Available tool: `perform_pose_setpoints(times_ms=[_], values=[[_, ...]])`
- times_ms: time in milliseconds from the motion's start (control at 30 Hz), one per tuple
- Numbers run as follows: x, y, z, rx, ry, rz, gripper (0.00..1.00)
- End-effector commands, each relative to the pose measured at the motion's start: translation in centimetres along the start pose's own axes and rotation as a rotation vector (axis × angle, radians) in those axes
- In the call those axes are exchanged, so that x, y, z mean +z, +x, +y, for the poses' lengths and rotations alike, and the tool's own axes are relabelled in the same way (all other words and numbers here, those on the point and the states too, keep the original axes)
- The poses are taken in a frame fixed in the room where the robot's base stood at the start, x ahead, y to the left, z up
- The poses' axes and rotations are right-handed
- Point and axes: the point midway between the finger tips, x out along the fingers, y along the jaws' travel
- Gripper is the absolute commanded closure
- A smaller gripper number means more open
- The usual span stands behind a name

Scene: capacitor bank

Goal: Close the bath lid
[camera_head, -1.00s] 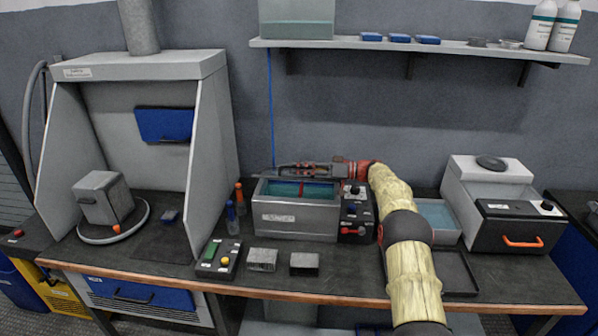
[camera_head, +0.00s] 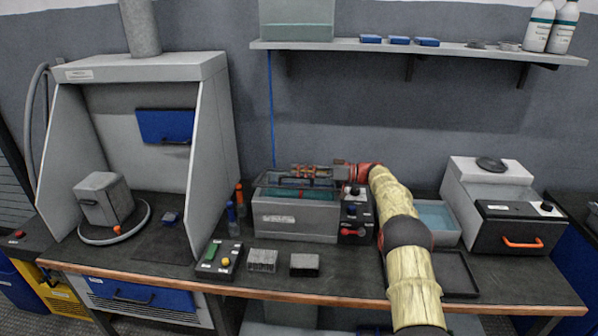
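The grey metal bath (camera_head: 290,222) stands on the bench in the middle, with blue-green liquid showing inside. A dark-edged lid (camera_head: 268,180) appears tilted up at the bath's rear, partly over the opening. My gripper (camera_head: 292,171) lies level above the rear of the bath, pointing left, at the lid's upper edge. It seems to touch or nearly touch the lid, but the contact is too small to tell. Its fingertips are too small to show whether they are apart.
A control box with a red lever (camera_head: 354,232) adjoins the bath's right side. A keypad box (camera_head: 219,259) and two small metal blocks stand in front. A water tray (camera_head: 437,218) is at right, beyond my arm.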

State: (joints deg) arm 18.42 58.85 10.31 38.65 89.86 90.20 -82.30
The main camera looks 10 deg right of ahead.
Motion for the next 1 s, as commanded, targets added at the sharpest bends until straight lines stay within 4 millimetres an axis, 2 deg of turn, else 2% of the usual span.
perform_pose_setpoints(times_ms=[233,367,800,1000], values=[[0.0,0.0,0.0,-0.001,0.000,0.000,0.72],[0.0,-1.1,0.0,0.000,0.000,0.000,0.72],[0.0,-9.6,0.1,0.002,0.000,0.001,0.72],[0.0,-11.7,0.1,0.001,0.000,0.001,0.72]])
